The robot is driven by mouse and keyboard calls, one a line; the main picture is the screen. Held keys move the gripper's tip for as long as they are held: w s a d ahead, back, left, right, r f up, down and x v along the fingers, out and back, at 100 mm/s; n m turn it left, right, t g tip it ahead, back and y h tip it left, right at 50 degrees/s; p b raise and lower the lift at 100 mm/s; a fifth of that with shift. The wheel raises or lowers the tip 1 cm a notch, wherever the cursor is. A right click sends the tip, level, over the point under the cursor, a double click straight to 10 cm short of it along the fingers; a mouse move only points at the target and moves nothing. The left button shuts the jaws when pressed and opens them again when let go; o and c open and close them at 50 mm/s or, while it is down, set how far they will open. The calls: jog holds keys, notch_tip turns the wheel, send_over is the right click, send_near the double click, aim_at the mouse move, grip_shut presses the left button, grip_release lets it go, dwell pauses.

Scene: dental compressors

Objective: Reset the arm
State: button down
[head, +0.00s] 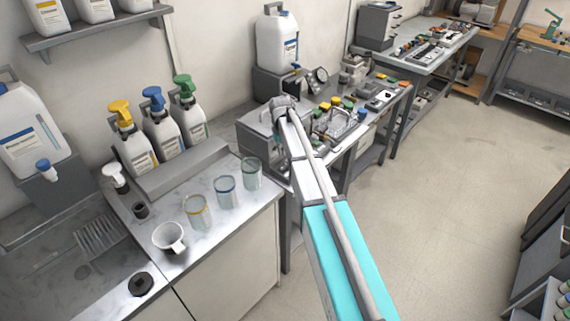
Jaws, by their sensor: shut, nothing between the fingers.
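My arm reaches from the bottom of the head view up toward the middle bench, with teal, white and grey parts. Its far end is a rounded grey joint in front of the bench. I cannot make out my gripper or its fingers in this view. The arm's far end overlaps the bench in the picture, and I cannot tell how far it is from the things there.
A counter on the left holds a white cup (170,237), several beakers (196,212) and pump bottles (133,146). A bench with a wire rack (341,124) and small bottles lies behind my arm. A large white canister (277,42) stands behind. Open floor (450,190) lies right.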

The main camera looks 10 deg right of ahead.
dwell(0.3)
jog(key=s+m, duration=0.1)
jog(key=s, duration=2.8)
jog(key=shift+d, duration=0.15)
